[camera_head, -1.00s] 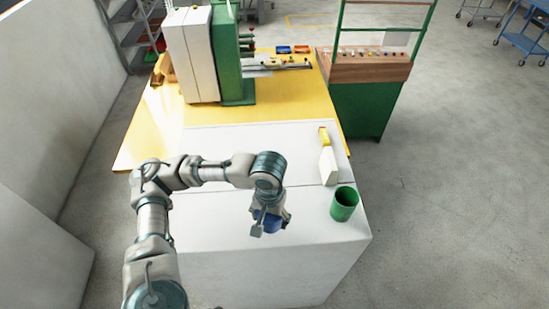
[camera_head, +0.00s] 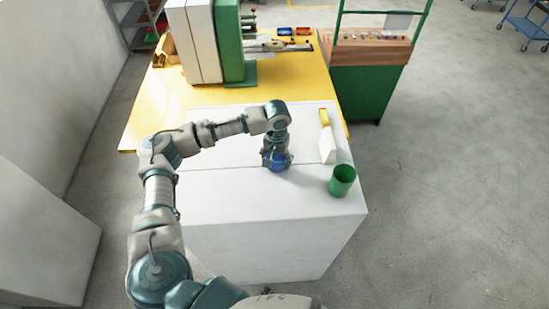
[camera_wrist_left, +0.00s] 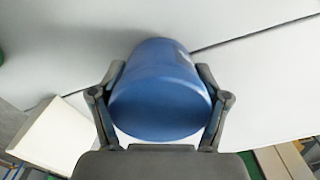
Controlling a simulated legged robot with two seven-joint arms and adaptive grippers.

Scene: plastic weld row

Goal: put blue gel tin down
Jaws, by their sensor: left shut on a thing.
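The blue gel tin (camera_head: 279,162) is between the fingers of my left gripper (camera_head: 275,155), over the white worktop (camera_head: 240,208) near its middle. In the left wrist view the tin (camera_wrist_left: 160,92) fills the space between the two fingers of my left gripper (camera_wrist_left: 160,105), which is shut on it from both sides. The tin is low at the worktop; I cannot tell whether its base touches. My right gripper is not in view.
A green cup (camera_head: 342,181) stands at the worktop's right edge. The yellow table (camera_head: 140,120) carries a green and white machine (camera_head: 230,45). The worktop's front left is clear.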

